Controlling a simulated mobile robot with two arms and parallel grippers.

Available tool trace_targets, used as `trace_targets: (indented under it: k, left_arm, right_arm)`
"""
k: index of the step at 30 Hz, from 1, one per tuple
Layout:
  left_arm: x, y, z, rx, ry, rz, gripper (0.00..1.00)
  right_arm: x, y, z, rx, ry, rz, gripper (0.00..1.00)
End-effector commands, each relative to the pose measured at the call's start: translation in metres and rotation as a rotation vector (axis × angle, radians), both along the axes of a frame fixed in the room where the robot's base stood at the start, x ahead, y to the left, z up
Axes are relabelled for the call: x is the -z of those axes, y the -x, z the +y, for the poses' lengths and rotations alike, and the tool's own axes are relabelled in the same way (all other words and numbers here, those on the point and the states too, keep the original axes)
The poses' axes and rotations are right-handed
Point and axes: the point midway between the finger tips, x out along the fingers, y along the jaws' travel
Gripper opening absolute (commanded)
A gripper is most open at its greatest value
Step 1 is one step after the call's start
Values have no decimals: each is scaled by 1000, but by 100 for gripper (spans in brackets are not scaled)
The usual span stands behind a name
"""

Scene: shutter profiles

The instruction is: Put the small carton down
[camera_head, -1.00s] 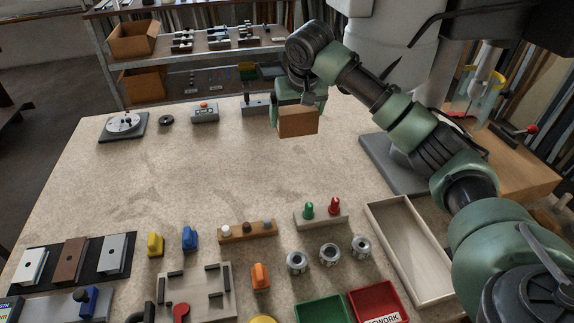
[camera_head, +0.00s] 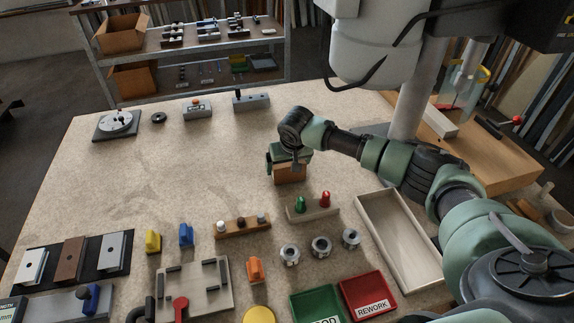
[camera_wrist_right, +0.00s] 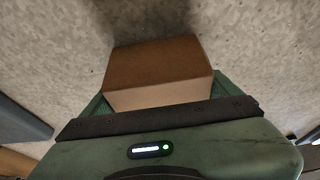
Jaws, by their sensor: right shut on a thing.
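The small brown carton (camera_head: 290,173) is held in my right gripper (camera_head: 288,163), just behind the light block with the green and red knobs. In the right wrist view the carton (camera_wrist_right: 158,72) sits between the green fingers of the gripper (camera_wrist_right: 165,100), with the speckled table top beyond it. The head view looks down steeply, and I cannot tell whether the carton's underside touches the table. My left gripper is not in view.
The table (camera_head: 190,150) is clear left of the carton. In front are the knob block (camera_head: 313,211), a wooden strip with pegs (camera_head: 242,227), several metal rings (camera_head: 321,246) and a long empty tray (camera_head: 397,235). Green (camera_head: 316,306) and red (camera_head: 367,295) bins stand at the front.

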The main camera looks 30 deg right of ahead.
Motion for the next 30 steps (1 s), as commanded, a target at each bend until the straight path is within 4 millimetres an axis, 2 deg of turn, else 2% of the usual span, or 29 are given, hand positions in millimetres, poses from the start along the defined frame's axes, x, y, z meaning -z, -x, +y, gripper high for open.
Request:
trace_targets:
  k: [12,13,14,24,30]
  left_arm:
    - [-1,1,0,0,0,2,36]
    - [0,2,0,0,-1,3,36]
    - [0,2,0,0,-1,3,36]
    - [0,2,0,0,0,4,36]
    - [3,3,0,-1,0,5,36]
  right_arm:
    - [6,-1,0,0,-2,-2,38]
    - [7,0,0,1,-1,-1,94]
    - [7,0,0,1,-1,-2,100]
    - [2,1,0,0,-1,-1,100]
    - [-28,12,3,-2,0,-5,100]
